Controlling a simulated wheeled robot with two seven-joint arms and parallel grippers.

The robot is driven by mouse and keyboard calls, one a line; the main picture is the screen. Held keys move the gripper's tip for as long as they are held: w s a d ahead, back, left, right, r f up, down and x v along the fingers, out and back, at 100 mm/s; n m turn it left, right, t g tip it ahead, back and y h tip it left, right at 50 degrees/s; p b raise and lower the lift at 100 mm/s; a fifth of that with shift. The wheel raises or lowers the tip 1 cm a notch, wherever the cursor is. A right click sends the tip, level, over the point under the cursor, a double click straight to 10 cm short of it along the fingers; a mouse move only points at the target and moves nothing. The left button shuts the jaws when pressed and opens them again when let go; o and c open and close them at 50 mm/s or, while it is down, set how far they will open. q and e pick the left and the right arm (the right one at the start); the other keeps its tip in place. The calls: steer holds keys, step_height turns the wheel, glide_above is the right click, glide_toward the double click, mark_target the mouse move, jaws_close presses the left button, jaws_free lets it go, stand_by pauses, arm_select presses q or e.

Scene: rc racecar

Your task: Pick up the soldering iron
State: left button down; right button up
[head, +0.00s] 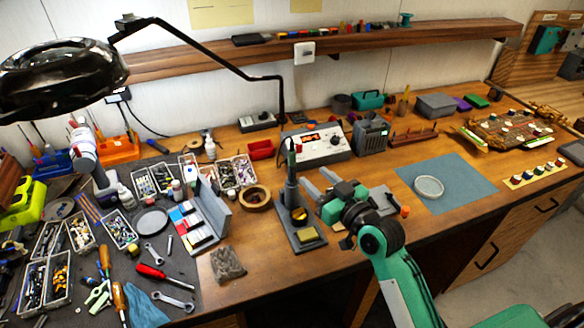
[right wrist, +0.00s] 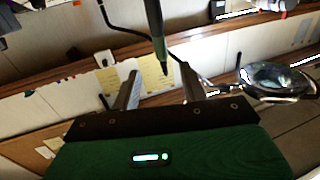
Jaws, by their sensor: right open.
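The soldering iron (head: 291,160) stands upright in its dark stand (head: 306,240), which has a yellow sponge at its front. My right gripper (head: 316,180) is just to the right of the iron, with its two fingers pointing left toward it. The fingers are open and apart from each other, with nothing held. In the right wrist view the iron (right wrist: 155,28) shows as a dark, slim shape beyond the open fingers (right wrist: 160,84), roughly in line with the gap. My left gripper is not in view.
A wooden bowl (head: 255,198) and a grey case (head: 207,212) are to the left. A blue mat (head: 465,190) with a white dish is to the right. A black lamp (head: 60,75) overhangs the cluttered left side. The front middle is mostly clear.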

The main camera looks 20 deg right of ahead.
mark_target(295, 160)
steer(key=p+x, duration=0.1)
steer(key=x, duration=0.4)
steer(key=shift+w, duration=0.1)
steer(key=shift+w+a+p, duration=0.25)
steer(key=shift+w+p, duration=0.05)
steer(key=shift+w, duration=0.15)
steer(key=p+x, duration=0.1)
steer(key=x, duration=0.2)
steer(key=shift+w+a+p, duration=0.1)
steer(key=shift+p, duration=0.2)
steer(key=shift+w+a+f, duration=0.15)
steer(key=shift+w+f, duration=0.05)
steer(key=shift+w, duration=0.35)
steer(key=shift+c, duration=0.4)
jaws_close()
